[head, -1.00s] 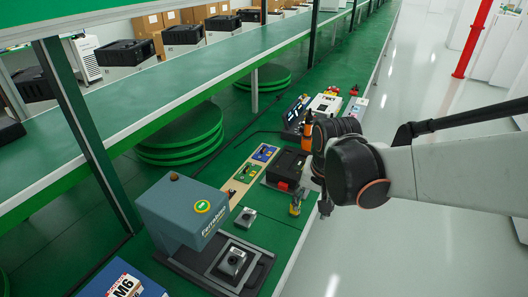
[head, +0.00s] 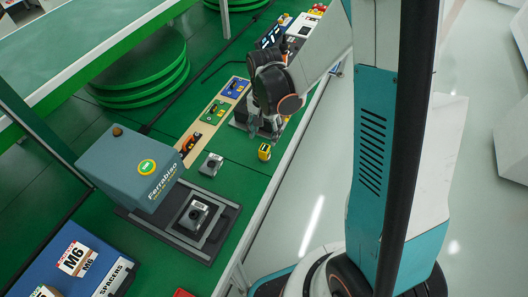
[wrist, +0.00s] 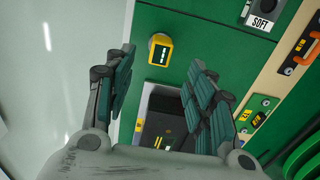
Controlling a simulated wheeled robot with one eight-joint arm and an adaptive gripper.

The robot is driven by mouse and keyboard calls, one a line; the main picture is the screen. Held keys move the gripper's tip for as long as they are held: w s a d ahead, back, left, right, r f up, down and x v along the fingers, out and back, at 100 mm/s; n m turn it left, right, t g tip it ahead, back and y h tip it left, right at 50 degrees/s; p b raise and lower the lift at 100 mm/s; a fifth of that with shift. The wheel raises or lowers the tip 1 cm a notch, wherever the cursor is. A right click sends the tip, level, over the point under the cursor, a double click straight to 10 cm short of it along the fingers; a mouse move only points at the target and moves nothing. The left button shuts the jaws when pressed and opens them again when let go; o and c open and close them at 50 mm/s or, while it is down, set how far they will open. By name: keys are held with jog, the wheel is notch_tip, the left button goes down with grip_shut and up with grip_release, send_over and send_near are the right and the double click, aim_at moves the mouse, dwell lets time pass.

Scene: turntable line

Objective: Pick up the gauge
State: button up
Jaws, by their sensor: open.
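A small yellow block with a dark face and a pale display, which looks like the gauge (head: 264,151), stands on the green bench top close to its right edge. In the wrist view the gauge (wrist: 160,49) appears between the lines of my two fingers, beyond their tips. My gripper (head: 263,132) is open and empty, just behind the gauge in the head view. In the wrist view the open gripper (wrist: 161,62) has its fingers wide apart, with nothing between them. I cannot tell its exact height above the bench.
A dark case (wrist: 165,125) lies below my gripper. A wooden strip with tools (head: 190,143), a small grey block marked SOFT (head: 211,164) and a blue-grey press (head: 130,170) with a dark base stand nearby. Open floor lies right of the bench.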

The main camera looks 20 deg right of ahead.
aim_at(264, 148)
notch_tip(264, 148, down, 10)
jog(key=b, duration=0.3)
jog(key=shift+w+r+b, duration=0.15)
jog(key=shift+b, duration=0.15)
jog(key=shift+c, duration=0.6)
grip_shut()
